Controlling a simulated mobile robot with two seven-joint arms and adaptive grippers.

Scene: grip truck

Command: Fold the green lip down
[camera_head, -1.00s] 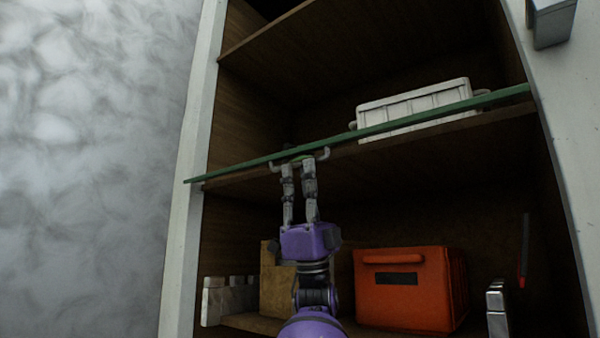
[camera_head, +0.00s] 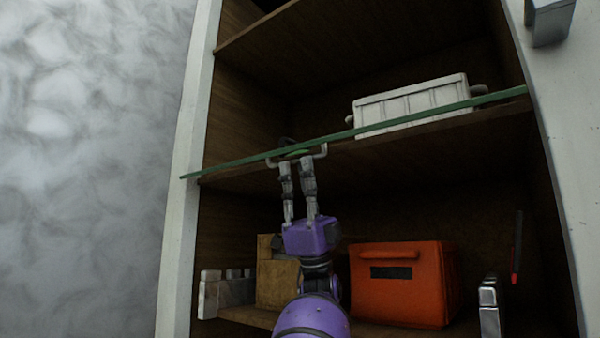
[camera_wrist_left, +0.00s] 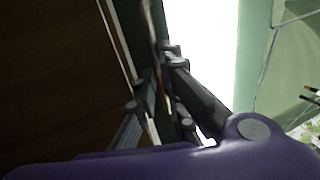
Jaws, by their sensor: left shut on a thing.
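The green lip (camera_head: 390,127) is a thin green panel seen almost edge-on, running along the front of the middle shelf. A small grey handle (camera_head: 324,152) sits on its left half. My left gripper (camera_head: 297,162) reaches up from below, and its fingertips are closed at the handle. In the left wrist view, the gripper's fingers (camera_wrist_left: 165,95) close around a thin bar whose outline is partly hidden. A pale green surface (camera_wrist_left: 252,50) shows at the right there. My right gripper is not in view.
A white crate (camera_head: 412,107) stands on the middle shelf (camera_head: 380,150) behind the lip. Below are an orange box (camera_head: 402,295), a tan box (camera_head: 277,282) and a silver object (camera_head: 489,305). Pale frame posts (camera_head: 190,130) flank the shelves.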

